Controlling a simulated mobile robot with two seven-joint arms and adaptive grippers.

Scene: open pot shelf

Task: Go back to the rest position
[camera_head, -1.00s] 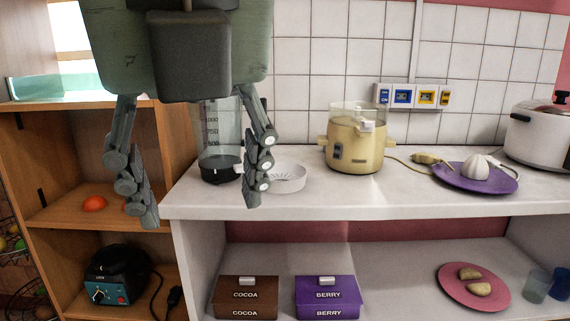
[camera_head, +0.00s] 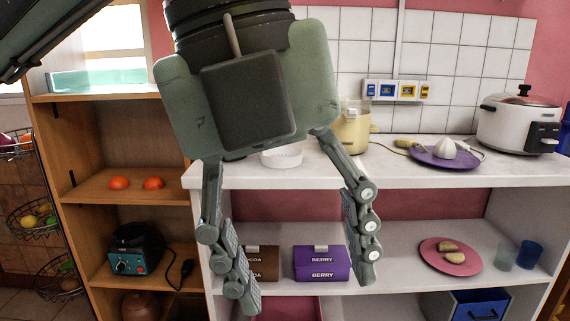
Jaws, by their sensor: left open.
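My left gripper (camera_head: 308,287) hangs large in the middle of the head view, fingers pointing down and spread wide, with nothing between them. It is close to the camera, in front of the white counter (camera_head: 400,178). Its body hides the left part of the counter, including where the measuring jug stood. Its fingers partly cover the brown cocoa box (camera_head: 262,262) and the yellow appliance (camera_head: 353,128) is partly behind it. The purple berry box (camera_head: 322,264) shows between the fingers on the lower shelf. My right gripper is not in view.
A pink plate (camera_head: 434,262) and cups (camera_head: 528,255) stand on the lower shelf. The wooden shelf (camera_head: 85,187) holds oranges (camera_head: 153,184) and a blue-fronted device (camera_head: 133,255).

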